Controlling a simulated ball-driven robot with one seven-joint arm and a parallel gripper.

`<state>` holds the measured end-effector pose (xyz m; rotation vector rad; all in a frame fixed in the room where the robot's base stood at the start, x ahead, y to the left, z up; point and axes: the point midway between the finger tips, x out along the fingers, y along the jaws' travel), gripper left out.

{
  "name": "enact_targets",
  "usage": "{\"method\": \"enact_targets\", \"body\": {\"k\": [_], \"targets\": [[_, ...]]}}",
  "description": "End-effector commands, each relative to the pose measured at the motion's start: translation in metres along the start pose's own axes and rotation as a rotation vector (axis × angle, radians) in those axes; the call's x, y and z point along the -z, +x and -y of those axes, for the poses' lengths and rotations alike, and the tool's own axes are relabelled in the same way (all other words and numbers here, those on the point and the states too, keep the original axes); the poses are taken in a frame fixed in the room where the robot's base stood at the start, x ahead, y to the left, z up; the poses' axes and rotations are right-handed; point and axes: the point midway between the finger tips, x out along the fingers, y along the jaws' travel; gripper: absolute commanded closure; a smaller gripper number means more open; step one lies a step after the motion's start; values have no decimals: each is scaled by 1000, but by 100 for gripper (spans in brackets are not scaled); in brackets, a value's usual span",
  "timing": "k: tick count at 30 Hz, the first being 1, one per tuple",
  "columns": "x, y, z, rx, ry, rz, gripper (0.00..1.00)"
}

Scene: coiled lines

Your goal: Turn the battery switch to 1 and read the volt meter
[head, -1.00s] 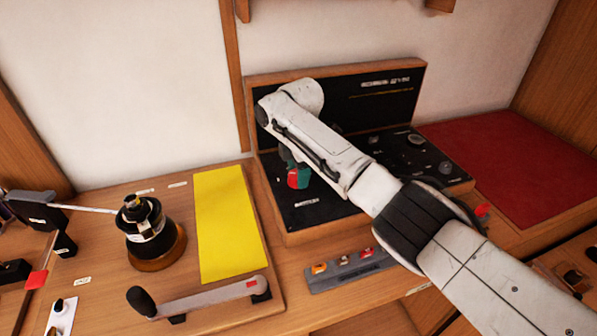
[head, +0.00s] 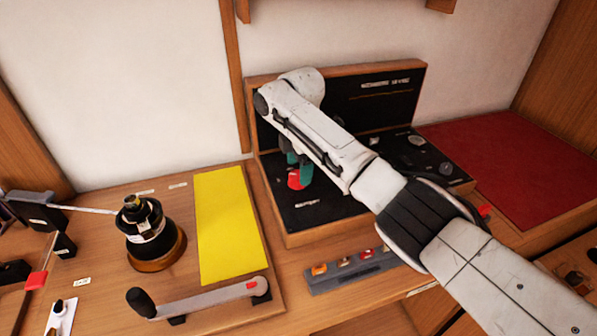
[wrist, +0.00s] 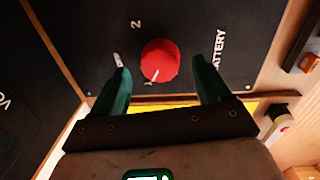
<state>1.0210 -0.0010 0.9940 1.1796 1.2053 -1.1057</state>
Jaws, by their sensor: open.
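The battery switch is a round red knob (wrist: 160,60) on a black panel (wrist: 205,20) in the wrist view. A "2" is printed above left of it and the word "BATTERY" to its right. A white line on the knob points down, toward a mark that looks like a 1. My gripper (wrist: 165,75) is open, with one green finger on each side of the knob and gaps showing on both sides. In the head view my arm covers part of the panel, and the red knob (head: 294,181) shows below the wrist. I cannot make out the volt meter.
A wooden case holds the panel, with a raised back (head: 390,95). A strip of small fittings (head: 345,268) lies in front. A yellow sheet (head: 228,225), a crank lever (head: 200,300) and a winch drum (head: 150,235) are left. A red mat (head: 510,165) is right.

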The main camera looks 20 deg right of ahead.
Motion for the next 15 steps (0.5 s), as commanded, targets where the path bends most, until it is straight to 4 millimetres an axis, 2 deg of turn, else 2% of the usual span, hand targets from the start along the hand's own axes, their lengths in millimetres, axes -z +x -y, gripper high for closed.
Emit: {"method": "enact_targets", "body": {"k": [3,9,15], "targets": [[0,-25,-1,-6,-1,-1,23],[0,-60,-1,-4,-2,1,23],[0,-79,-1,-2,-1,0,23]]}}
